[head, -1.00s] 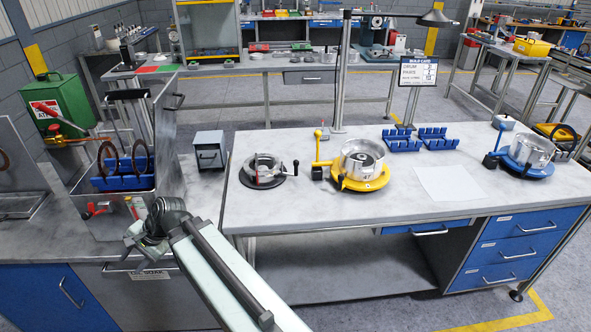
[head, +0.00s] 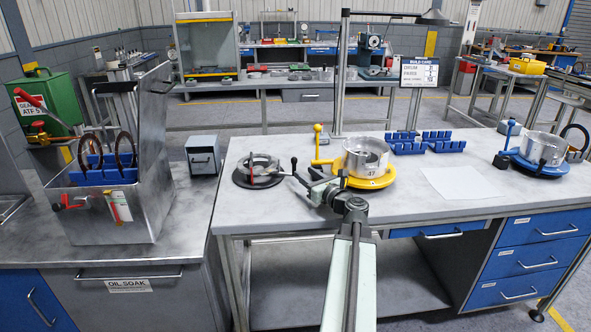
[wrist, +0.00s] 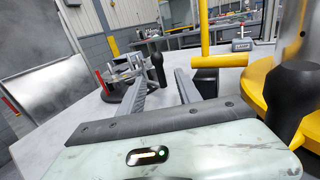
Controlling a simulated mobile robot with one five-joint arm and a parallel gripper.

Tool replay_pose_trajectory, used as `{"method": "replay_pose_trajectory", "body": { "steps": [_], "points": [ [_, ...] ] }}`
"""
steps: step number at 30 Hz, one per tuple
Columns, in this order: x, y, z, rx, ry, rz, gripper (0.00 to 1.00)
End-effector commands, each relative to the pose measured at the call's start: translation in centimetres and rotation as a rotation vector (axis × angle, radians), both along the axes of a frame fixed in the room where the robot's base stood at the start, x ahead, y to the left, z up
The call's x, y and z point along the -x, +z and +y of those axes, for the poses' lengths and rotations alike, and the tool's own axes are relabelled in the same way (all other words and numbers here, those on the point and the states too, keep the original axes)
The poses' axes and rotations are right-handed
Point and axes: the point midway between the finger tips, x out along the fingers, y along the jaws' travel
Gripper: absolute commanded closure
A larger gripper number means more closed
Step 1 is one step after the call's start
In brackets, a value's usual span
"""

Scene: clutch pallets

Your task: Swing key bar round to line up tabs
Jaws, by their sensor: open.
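A metal drum (head: 366,154) stands on a yellow round base (head: 375,182) on the right-hand bench. At its left is a yellow bar (head: 325,162) with an upright post and ball top, which I take to be the key bar. In the wrist view the bar (wrist: 222,62) runs level near a black block, right of my jaws. My gripper (head: 318,184) is open and empty in front of the yellow base's left side. In the wrist view its jaws (wrist: 162,78) point forward, left of the bar, apart from it. The drum's tabs are too small to make out.
A clamp ring on a dark disc (head: 257,172) stands to the left, with a black-handled lever (head: 294,166). A black handle (wrist: 295,100) stands close at the right of the wrist view. A blue fixture (head: 538,167), blue racks (head: 425,143) and white sheet (head: 460,182) lie right.

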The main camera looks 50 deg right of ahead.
Motion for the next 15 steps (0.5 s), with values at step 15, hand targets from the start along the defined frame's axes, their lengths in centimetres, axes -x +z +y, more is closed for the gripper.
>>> {"method": "replay_pose_trajectory", "body": {
  "steps": [15],
  "points": [
    [-7.4,0.0,-1.7,0.001,0.002,0.001,0.59]
  ]
}}
